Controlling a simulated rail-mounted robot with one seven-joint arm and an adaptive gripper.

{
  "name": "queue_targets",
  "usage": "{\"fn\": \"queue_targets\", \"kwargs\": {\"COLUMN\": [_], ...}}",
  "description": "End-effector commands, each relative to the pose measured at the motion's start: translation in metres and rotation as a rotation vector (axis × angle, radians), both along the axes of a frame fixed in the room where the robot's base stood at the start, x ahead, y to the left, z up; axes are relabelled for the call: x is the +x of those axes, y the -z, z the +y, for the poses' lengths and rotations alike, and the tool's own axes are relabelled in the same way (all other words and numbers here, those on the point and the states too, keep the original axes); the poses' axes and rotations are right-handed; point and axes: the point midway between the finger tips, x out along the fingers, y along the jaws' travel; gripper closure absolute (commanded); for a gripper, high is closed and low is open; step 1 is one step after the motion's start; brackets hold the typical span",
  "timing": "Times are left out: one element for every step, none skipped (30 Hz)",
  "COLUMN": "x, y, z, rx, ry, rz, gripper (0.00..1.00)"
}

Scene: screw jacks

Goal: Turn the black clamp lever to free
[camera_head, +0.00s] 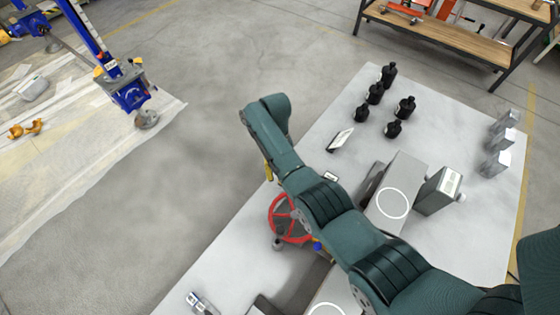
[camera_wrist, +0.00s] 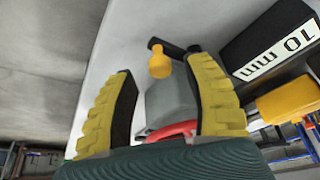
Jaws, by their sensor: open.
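A short black lever (camera_wrist: 178,49) shows in the wrist view, just beyond my fingertips, near a grey block (camera_wrist: 168,98). A yellow knob-like piece (camera_wrist: 159,66) hangs in front of its left part; I cannot tell whether they are joined. My gripper (camera_wrist: 161,72) is open and empty, its yellow-padded fingers on either side of the yellow piece and grey block. A red handwheel (camera_wrist: 174,130) shows low between the fingers; it also shows beside my arm in the head view (camera_head: 273,222). The lever is not distinguishable in the head view, where my arm covers that area.
In the wrist view, a black block labelled "10 mm" (camera_wrist: 268,40) and a yellow part (camera_wrist: 290,99) lie close to my right finger. On the white table (camera_head: 335,100) stand several black jacks (camera_head: 375,93), grey blocks (camera_head: 497,163) and a labelled box (camera_head: 438,190).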

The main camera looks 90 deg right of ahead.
Motion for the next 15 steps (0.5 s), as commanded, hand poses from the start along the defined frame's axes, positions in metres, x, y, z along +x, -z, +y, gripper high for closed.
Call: {"fn": "queue_targets", "kwargs": {"x": [0.001,0.002,0.002,0.002,0.003,0.003,0.004,0.004,0.004,0.005,0.005,0.005,0.005,0.005,0.006], "y": [-0.013,-0.018,-0.027,-0.033,-0.039,-0.049,-0.056,-0.062,-0.07,-0.075,-0.079,-0.084,-0.087,-0.089,-0.091], "z": [-0.006,-0.009,-0.012,-0.014,-0.016,-0.021,-0.023,-0.026,-0.029,-0.031,-0.033,-0.035,-0.036,-0.037,-0.038], "rx": [-0.006,-0.004,-0.004,-0.003,-0.003,-0.004,-0.003,-0.003,-0.002,-0.001,-0.002,-0.001,0.0,0.001,0.0], "ry": [0.001,0.001,0.001,0.0,0.0,0.001,0.0,-0.001,-0.001,-0.001,-0.001,-0.001,-0.001,-0.001,-0.001], "rz": [-0.003,-0.002,-0.002,-0.001,-0.001,-0.002,-0.001,-0.002,-0.002,-0.001,-0.002,-0.001,0.0,0.0,0.0], "gripper": [0.49,0.49,0.49,0.49,0.49,0.49,0.49,0.49,0.49,0.49,0.49,0.49,0.49,0.49,0.49]}}
